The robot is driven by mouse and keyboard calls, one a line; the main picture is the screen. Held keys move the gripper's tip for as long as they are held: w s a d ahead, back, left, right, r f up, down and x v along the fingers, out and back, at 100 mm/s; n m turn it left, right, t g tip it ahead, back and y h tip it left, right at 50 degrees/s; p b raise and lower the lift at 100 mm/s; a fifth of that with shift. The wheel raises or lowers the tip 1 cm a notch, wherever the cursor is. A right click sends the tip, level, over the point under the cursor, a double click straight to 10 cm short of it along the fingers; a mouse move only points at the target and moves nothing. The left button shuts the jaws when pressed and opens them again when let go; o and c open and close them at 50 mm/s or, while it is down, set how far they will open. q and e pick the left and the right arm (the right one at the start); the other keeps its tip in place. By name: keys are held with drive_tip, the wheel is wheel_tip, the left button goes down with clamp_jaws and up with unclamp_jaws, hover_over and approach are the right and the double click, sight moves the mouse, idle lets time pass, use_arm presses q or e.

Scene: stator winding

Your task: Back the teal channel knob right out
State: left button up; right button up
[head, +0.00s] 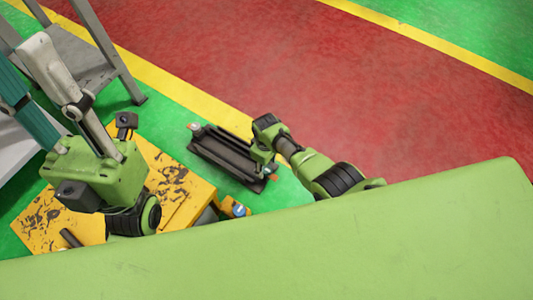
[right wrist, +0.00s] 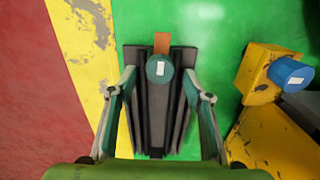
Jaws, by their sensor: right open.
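The teal channel knob (right wrist: 158,70) is round with a white label, at the upper end of the dark ribbed channel block (right wrist: 153,135) in the right wrist view. My right gripper (right wrist: 160,97) is open, with one finger on each side of the block and the knob between and slightly beyond the fingertips. In that view, gaps show between knob and fingers. In the head view the block (head: 222,150) lies at centre with my right gripper (head: 264,160) over its right end, hiding the knob. My left arm is at far left; its jaw state is unclear.
An orange tab (right wrist: 162,42) stands just beyond the knob. A yellow worn box with a blue labelled cylinder (right wrist: 290,75) is to the right. In the head view a yellow worn platform (head: 180,185) is left of the block. Open red floor (head: 380,90) lies beyond.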

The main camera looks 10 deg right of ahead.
sight(267, 169)
wheel_tip(267, 169, up, 10)
drive_tip(key=shift+f, duration=0.25)
drive_tip(key=shift+s, duration=0.1)
idle(0.6)
